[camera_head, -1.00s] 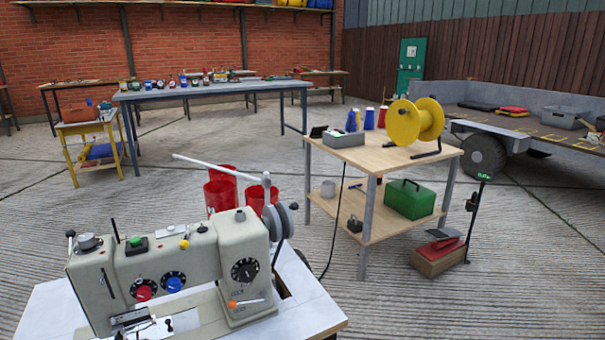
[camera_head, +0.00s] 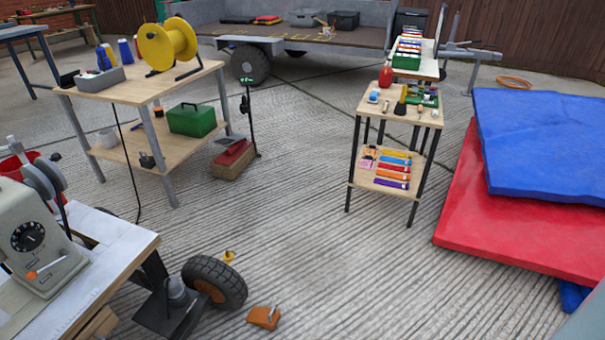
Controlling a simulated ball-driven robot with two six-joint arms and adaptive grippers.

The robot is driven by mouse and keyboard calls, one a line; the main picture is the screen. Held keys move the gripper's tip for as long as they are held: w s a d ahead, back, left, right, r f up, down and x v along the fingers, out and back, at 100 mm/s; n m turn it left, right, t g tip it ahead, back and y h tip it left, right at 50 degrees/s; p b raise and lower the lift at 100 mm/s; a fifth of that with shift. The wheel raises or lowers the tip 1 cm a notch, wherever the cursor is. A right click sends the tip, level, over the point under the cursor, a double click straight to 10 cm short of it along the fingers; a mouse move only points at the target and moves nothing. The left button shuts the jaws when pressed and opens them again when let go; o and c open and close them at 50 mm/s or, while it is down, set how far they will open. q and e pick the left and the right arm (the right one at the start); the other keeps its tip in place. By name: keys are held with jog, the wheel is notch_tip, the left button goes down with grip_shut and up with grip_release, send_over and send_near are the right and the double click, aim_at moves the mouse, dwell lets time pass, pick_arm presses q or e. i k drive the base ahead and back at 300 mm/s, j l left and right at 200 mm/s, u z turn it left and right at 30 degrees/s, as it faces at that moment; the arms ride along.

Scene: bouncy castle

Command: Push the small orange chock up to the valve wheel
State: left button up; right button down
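A floor gap shows between the chock and this wheel. A small yellow piece (camera_head: 229,257) sits close behind the wheel. I cannot tell whether this wheel is the valve wheel; no valve shows clearly on it. Neither gripper shows.
The sewing machine table (camera_head: 120,250) stands at the left. A wooden bench (camera_head: 130,92) with a yellow reel is behind it. A small shelf stand (camera_head: 385,180) and red and blue mats (camera_head: 500,220) are to the right. Ribbed floor right of the chock is clear.

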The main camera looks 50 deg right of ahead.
aim_at(267, 319)
jog(key=k+u, duration=0.25)
jog(key=u, duration=0.15)
jog(key=k+j+u, duration=0.15)
jog(key=k+u, duration=0.2)
jog(key=k+j+u, duration=0.15)
jog(key=u, duration=0.25)
jog(key=l+u, duration=0.15)
jog(key=l, duration=0.25)
jog(key=k+l+u, duration=0.15)
jog(key=l, duration=0.25)
jog(key=l+u, duration=0.15)
jog(key=l, duration=0.3)
jog(key=k+l+u, duration=0.15)
jog(key=l, duration=0.2)
jog(key=k+l+u, duration=0.15)
jog(key=l, duration=0.25)
jog(key=k+l, duration=0.1)
jog(key=l, duration=0.25)
jog(key=k+l, duration=0.1)
jog(key=l, duration=0.3)
jog(key=k+l, duration=0.1)
jog(key=l, duration=0.25)
jog(key=k+l, duration=0.1)
jog(key=l, duration=0.25)
